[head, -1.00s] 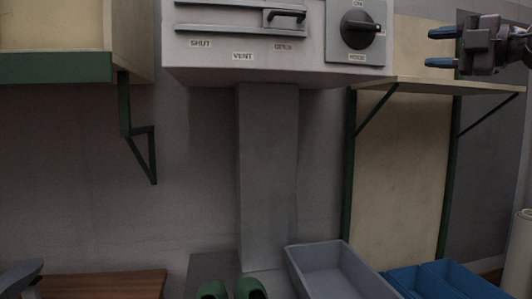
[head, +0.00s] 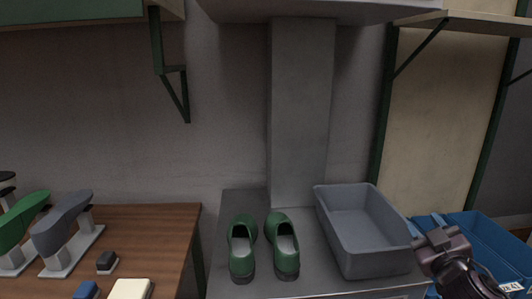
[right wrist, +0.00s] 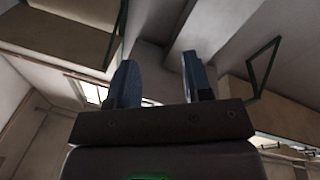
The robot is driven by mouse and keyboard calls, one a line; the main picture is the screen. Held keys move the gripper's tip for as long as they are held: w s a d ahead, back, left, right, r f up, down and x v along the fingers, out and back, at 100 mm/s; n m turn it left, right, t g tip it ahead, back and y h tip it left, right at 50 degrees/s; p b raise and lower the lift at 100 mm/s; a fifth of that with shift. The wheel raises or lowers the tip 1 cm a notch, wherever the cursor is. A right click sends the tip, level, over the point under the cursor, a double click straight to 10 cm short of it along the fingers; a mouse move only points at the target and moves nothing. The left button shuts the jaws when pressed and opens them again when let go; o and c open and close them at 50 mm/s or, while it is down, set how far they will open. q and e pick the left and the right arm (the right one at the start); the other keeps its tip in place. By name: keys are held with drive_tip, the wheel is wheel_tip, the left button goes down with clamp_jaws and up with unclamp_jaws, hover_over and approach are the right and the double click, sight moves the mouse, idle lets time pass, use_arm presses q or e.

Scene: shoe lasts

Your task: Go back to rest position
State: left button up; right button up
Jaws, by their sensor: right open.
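My right gripper (head: 428,224) is at the lower right of the head view, in front of the blue bin and beside the grey tray's right side. In the right wrist view its two fingers (right wrist: 160,72) stand apart with nothing between them, pointing up toward wall and shelf parts. My left gripper is in neither view.
A pair of green shoes (head: 286,262) stands on a grey bench (head: 238,205) left of an empty grey tray (head: 385,262). A blue bin (head: 485,232) is at right. A wooden table (head: 165,225) at left holds shoe lasts (head: 62,222) and small blocks.

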drive_tip(key=s+f+m+g+h, duration=0.35)
drive_tip(key=s+f+g, duration=0.45)
drive_tip(key=s+f, duration=0.75)
drive_tip(key=s+a+f+m+g+y, duration=0.1)
drive_tip(key=s+a+f+g+y, duration=0.25)
drive_tip(key=s, duration=0.65)
drive_tip(key=s+a+f+m+g, duration=0.1)
drive_tip(key=s+a+f+g, duration=0.2)
drive_tip(key=s+f+g, duration=0.45)
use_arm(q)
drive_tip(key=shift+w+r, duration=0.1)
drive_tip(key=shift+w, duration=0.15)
use_arm(e)
drive_tip(key=w+f+n+t, duration=0.1)
drive_tip(key=w+f+t, duration=0.4)
drive_tip(key=f+t, duration=0.3)
drive_tip(key=shift+w+f+t+y, duration=0.25)
drive_tip(key=shift+f+t+y, duration=0.15)
drive_tip(key=shift+t, duration=1)
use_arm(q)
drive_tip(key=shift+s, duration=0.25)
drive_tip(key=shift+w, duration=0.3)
